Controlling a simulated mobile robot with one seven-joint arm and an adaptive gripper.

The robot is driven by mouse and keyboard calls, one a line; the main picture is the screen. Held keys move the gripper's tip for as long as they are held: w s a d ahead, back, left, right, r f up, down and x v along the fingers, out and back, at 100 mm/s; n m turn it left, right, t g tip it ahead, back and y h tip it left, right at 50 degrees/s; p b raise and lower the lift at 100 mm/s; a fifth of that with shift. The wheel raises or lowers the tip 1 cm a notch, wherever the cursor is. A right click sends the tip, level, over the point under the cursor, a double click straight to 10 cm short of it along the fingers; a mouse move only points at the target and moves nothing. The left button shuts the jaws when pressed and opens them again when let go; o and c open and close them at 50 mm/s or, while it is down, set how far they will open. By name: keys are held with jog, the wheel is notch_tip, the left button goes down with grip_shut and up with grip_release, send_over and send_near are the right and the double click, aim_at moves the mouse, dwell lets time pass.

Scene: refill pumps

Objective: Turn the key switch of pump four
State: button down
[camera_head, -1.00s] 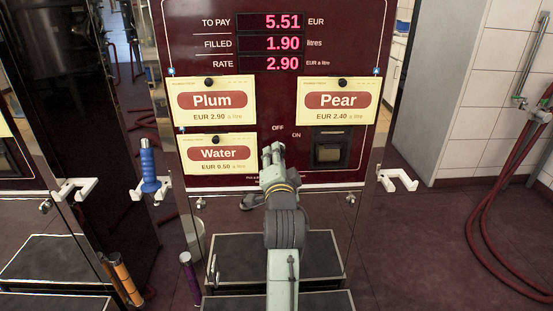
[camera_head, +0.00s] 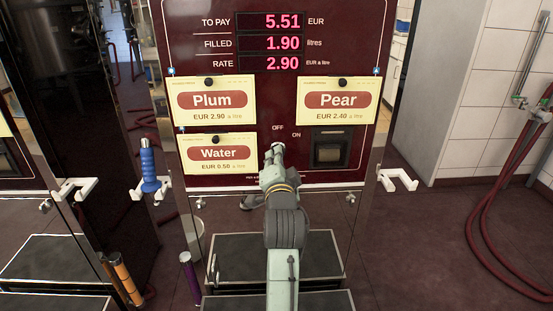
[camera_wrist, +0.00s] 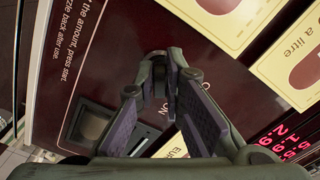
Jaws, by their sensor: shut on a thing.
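The pump panel (camera_head: 345,180) faces me, dark red, with OFF and ON labels around the key switch. My gripper (camera_head: 275,150) is at the panel just below the OFF label and left of ON. In the wrist view my gripper (camera_wrist: 160,72) has its fingertips brought together at the panel, shut on the key of the switch. The fingers hide nearly all of the key and the switch, so I cannot read its angle. The pump's number is not visible.
The display (camera_head: 270,42) reads 5.51, 1.90 and 2.90. Plum (camera_head: 211,115), Pear (camera_head: 338,115) and Water (camera_head: 218,166) cards surround the switch. A dark square slot unit (camera_head: 329,148) is to its right. A blue-handled nozzle (camera_head: 149,168) hangs at left.

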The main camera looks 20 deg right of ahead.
jog(key=n, duration=1.1)
jog(key=shift+s+d+f, duration=0.1)
jog(key=shift+d+f, duration=0.05)
jog(key=shift+d, duration=0.15)
jog(key=shift+n, duration=0.4)
jog(key=c, duration=1.7)
grip_release()
jog(key=shift+s, duration=0.1)
jog(key=v, duration=0.7)
jog(key=shift+s, duration=0.15)
